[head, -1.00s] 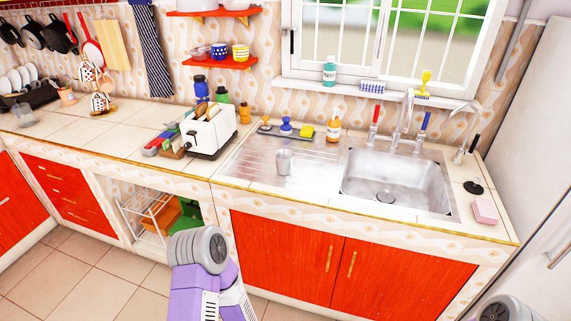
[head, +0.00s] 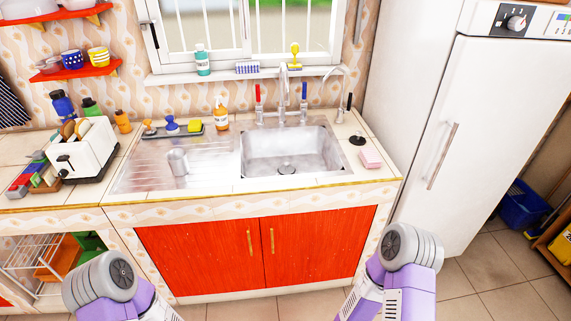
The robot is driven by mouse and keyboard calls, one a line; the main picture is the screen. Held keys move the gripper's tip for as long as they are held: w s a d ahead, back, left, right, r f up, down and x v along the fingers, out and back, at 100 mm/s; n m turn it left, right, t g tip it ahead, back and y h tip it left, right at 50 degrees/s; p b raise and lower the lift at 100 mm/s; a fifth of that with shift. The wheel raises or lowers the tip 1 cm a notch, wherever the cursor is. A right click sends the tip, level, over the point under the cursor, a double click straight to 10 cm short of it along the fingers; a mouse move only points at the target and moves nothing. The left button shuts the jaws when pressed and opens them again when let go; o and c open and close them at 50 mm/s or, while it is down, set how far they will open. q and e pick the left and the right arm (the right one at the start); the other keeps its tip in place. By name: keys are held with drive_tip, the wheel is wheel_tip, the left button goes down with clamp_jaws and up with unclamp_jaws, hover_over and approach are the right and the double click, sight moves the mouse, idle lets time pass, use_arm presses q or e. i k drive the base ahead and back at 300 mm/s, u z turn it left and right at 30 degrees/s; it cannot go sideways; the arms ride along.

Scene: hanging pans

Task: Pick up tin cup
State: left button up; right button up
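The tin cup (head: 178,161) is a small grey metal cup. It stands upright on the ribbed steel drainboard (head: 135,178), left of the sink basin (head: 285,153). My two purple arms with grey round joints show at the bottom of the head view, one at the left and one at the right. Both are in front of the counter and apart from the cup. Neither gripper's fingers are in the picture. Nothing hides the cup.
A white toaster (head: 85,150) stands left of the drainboard. A small tray (head: 160,133) with a sponge (head: 195,126) and an orange soap bottle (head: 221,117) are behind the cup. Red cabinet doors (head: 205,255) are below. A white fridge (head: 450,130) stands at the right.

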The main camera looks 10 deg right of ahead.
sight(177, 158)
drive_tip(key=u, duration=0.2)
drive_tip(key=k, duration=0.25)
drive_tip(key=u, duration=3.75)
drive_tip(key=i, duration=0.15)
drive_tip(key=z, duration=2.35)
drive_tip(key=i, duration=0.95)
drive_tip(key=z, duration=0.35)
